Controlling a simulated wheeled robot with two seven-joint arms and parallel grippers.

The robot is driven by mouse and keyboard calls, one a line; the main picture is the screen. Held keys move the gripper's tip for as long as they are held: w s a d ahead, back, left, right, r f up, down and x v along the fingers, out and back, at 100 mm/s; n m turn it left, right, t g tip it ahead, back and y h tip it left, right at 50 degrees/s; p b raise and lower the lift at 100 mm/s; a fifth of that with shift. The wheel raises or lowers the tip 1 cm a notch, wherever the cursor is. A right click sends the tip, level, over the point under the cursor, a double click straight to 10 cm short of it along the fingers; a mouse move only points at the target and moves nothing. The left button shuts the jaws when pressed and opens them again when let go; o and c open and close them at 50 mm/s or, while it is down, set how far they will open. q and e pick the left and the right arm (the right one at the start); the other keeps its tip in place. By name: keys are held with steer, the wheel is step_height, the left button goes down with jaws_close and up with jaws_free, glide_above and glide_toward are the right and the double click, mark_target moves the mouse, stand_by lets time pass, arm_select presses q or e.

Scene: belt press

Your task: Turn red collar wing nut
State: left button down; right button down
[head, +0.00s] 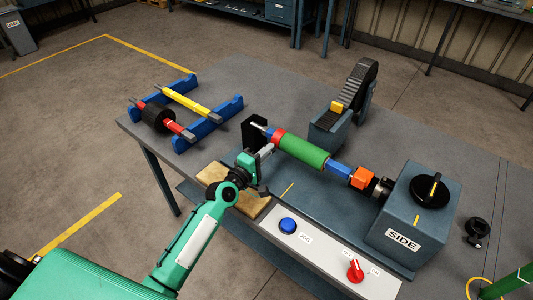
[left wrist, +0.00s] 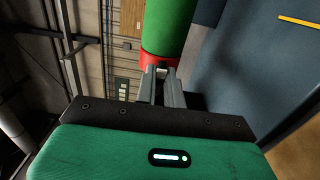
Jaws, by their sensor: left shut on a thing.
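The red collar (head: 277,137) sits at the left end of the green roller (head: 303,151) on the shaft. In the left wrist view the red collar (left wrist: 150,60) shows just beyond my fingertips, below the green roller (left wrist: 168,25). My left gripper (head: 268,150) reaches up to the collar from the front left. In the left wrist view my left gripper (left wrist: 160,74) is shut on a small pale piece at the collar, apparently the wing nut (left wrist: 161,69). The fingers hide most of it, so its angle cannot be told. My right gripper is not in view.
A blue rack (head: 207,127) at the left holds a yellow bar (head: 188,104) and a red bar with a black wheel. A grey machine marked SIDE (head: 420,215) stands right. A panel with a blue button (head: 288,226) and red switch (head: 355,270) runs along the front.

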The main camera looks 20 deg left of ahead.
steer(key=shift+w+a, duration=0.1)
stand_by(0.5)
arm_select(q)
steer(key=c, duration=1.5)
jaws_free()
